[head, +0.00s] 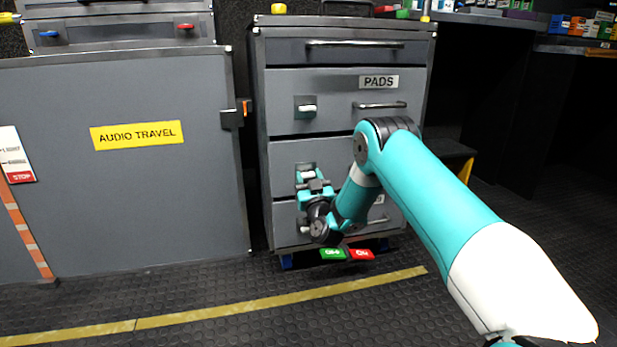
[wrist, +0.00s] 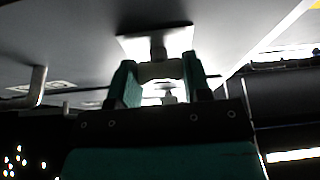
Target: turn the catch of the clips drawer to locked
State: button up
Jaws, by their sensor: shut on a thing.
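A grey drawer cabinet (head: 350,55) stands in the middle of the head view. The third drawer (head: 285,155) has a catch (head: 307,172) near its left side; my arm hides where a label would be, so I cannot read its name. My gripper (head: 309,181) is at this catch. How far the catch is turned cannot be told.
The PADS drawer (head: 340,88) above has its own catch (head: 308,108) and a bar handle (head: 380,105). A grey AUDIO TRAVEL case (head: 120,190) stands at the left. Green and red tags (head: 347,254) show at the cabinet's foot. The dark floor in front (head: 200,275) is clear.

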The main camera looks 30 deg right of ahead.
jog(key=p, duration=0.2)
jog(key=shift+r+m+p, duration=0.3)
jog(key=shift+r, duration=0.05)
jog(key=shift+f+p, duration=0.1)
jog(key=shift+p, duration=0.35)
jog(key=shift+f+m, duration=0.25)
jog(key=shift+m, duration=0.05)
jog(key=o, duration=0.9)
